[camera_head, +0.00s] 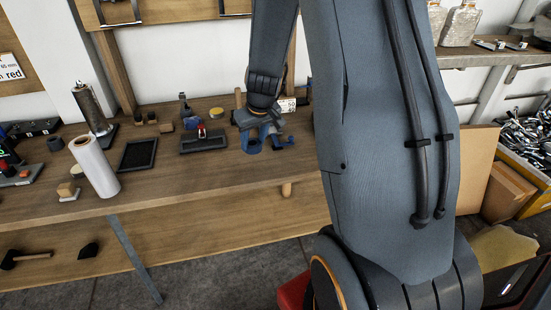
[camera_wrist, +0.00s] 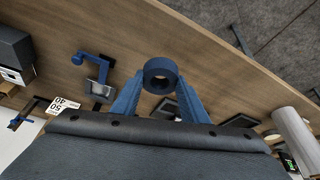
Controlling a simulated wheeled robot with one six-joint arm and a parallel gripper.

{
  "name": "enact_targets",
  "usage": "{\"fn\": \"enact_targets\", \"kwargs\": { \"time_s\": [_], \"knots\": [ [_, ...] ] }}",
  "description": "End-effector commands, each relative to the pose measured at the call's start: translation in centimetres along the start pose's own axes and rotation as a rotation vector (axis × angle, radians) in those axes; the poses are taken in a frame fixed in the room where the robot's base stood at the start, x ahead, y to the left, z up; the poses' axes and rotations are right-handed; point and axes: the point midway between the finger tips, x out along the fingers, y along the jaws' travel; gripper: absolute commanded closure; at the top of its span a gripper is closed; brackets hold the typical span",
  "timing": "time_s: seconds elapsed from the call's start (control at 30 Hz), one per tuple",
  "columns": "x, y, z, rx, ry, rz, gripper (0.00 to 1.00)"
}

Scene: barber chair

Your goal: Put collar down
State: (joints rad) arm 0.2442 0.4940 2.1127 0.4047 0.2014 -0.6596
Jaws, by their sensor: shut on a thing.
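The collar (camera_wrist: 160,70) is a short dark blue ring with a round hole, held between the two blue fingertips in the wrist view. My gripper (camera_wrist: 160,85) is shut on it.
A blue crank-shaped piece (camera_head: 284,141) lies just right of my gripper; it also shows in the wrist view (camera_wrist: 88,59). A dark tray (camera_head: 204,142) is to the left. A black-framed pad (camera_head: 138,154) and a white roll (camera_head: 94,166) stand farther left. Bare wood lies in front.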

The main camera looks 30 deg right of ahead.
Motion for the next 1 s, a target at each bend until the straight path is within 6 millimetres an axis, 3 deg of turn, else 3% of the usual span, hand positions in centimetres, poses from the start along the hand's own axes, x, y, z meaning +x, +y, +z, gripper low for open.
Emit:
{"fn": "enact_targets", "kwargs": {
  "time_s": [0.1, 0.33, 0.47, 0.8, 1.0],
  "knots": [
    [-1.1, 2.7, -0.1, 0.113, 0.001, 0.046, 0.82],
    [-1.4, 5.3, -0.4, 0.259, 0.025, 0.092, 0.82],
    [-0.8, 5.7, -0.3, 0.29, 0.03, 0.097, 0.82],
    [3.9, 5.6, 1.2, 0.295, 0.033, 0.098, 0.82],
    [4.5, 5.5, 1.5, 0.294, 0.033, 0.098, 0.82]
  ]
}}
